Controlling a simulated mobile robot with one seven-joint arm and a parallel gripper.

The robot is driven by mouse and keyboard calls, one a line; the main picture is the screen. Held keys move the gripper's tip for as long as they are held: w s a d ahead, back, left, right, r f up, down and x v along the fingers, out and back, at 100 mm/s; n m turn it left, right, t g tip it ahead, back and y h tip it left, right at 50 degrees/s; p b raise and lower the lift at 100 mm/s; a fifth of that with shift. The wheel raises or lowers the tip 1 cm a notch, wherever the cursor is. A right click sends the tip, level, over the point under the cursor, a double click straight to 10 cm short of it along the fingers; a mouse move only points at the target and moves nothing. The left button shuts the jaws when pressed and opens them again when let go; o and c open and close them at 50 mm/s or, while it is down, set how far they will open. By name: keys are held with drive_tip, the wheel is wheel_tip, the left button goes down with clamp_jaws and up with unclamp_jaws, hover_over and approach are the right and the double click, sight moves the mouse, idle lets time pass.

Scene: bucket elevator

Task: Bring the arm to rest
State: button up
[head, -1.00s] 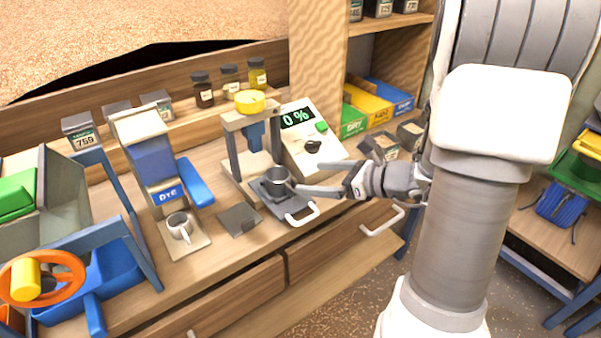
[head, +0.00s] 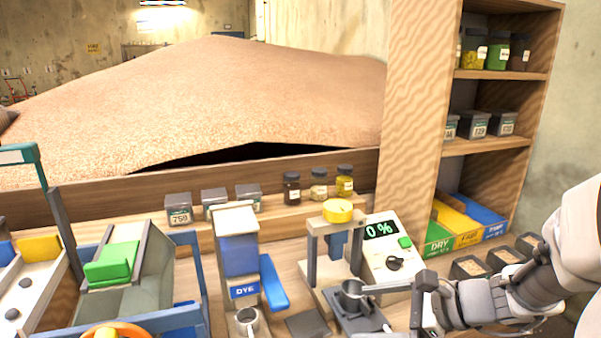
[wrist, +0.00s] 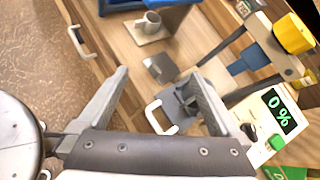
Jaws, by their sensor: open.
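My gripper (head: 376,308) is at the lower right of the head view, with its fingers reaching left toward the press stand. In the wrist view my gripper (wrist: 157,76) has its two fingers spread wide apart with nothing held between them. A small dark metal cup (head: 352,289) sits on the grey sliding tray (head: 366,326) under the press with the yellow knob (head: 338,210). In the head view one finger overlaps the cup's right side; I cannot tell whether they touch. In the wrist view the right finger hides part of the tray.
A meter reading 0 % (head: 381,229) stands just behind my gripper. A dye dispenser (head: 239,253) with a white mug (head: 247,320) is to the left. Jars (head: 318,184) line the back ledge. Open sample boxes (head: 470,266) lie near my arm. Tall shelves (head: 493,145) rise at right.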

drive_tip(key=s+a+r+n+g+h, duration=0.3)
drive_tip(key=s+n+h, duration=0.3)
drive_tip(key=s+n, duration=0.7)
drive_tip(key=d+r+n+t+h+p, duration=0.1)
drive_tip(key=r+n+p, duration=0.2)
drive_tip(key=r+p, duration=0.3)
drive_tip(key=d+r+n+t+h+p, duration=0.1)
drive_tip(key=d+r+n+h+p, duration=0.1)
drive_tip(key=r+n+p, duration=0.2)
wheel_tip(320, 180, up, 7)
drive_tip(key=p, duration=0.3)
drive_tip(key=shift+s+d+h, duration=0.15)
drive_tip(key=shift+d+h, duration=0.1)
drive_tip(key=shift+h, duration=0.05)
